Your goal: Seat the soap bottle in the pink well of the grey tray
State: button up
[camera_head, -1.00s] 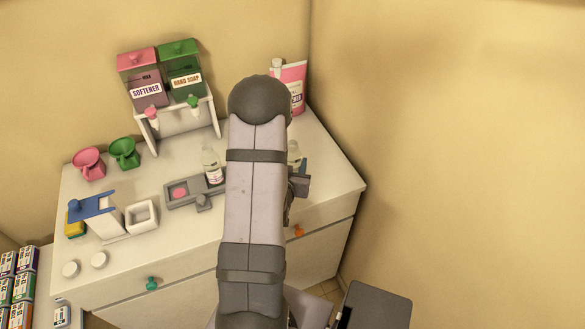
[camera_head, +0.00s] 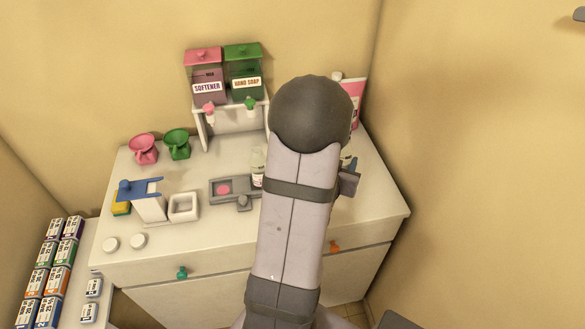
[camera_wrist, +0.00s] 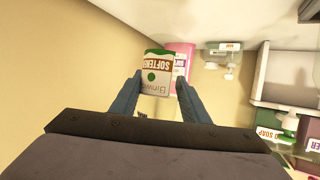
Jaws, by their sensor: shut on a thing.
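My gripper (camera_wrist: 159,82) has blue fingers on either side of a green-and-white container (camera_wrist: 157,74) and is shut on it. Its label seems to read SOFTENER; I cannot confirm that it is the soap bottle. In the head view my arm hides most of the gripper and this container. The grey tray (camera_head: 213,198) lies on the counter left of my arm, with a round pink well (camera_head: 223,189). A clear bottle (camera_head: 257,167) with a pinkish label stands upright at the tray's right end, partly behind my arm. I cannot tell whether it is seated.
Softener (camera_head: 206,88) and hand soap (camera_head: 244,83) dispensers stand on a white rack behind the tray. A pink pouch (camera_head: 355,95) stands at the back right. Pink (camera_head: 143,149) and green (camera_head: 177,143) cups, a white square dish (camera_head: 184,207) and a blue-topped stand (camera_head: 147,200) are left.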

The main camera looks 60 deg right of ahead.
jog(key=w+a+r+n+t+y+p, duration=0.2)
jog(key=w+a+r+n+t, duration=0.15)
jog(key=w, duration=0.35)
jog(key=w+a+r+n+t+y+p, duration=0.3)
jog(key=w+n, duration=0.1)
jog(key=w, duration=0.3)
jog(key=w+a+r+n+t+y+p, duration=0.2)
jog(key=w+a+r+n+t, duration=0.15)
jog(key=w, duration=0.35)
jog(key=w+a+f+n+y+b, duration=0.2)
jog(key=w+a+f+b, duration=0.6)
jog(key=b, duration=0.4)
jog(key=shift+w+f+n+t+y+b, duration=0.2)
jog(key=shift+w+n+t+y+b, duration=0.15)
jog(key=shift+w+y, duration=0.45)
jog(key=shift+d+f, duration=0.1)
jog(key=shift+f, duration=4.9)
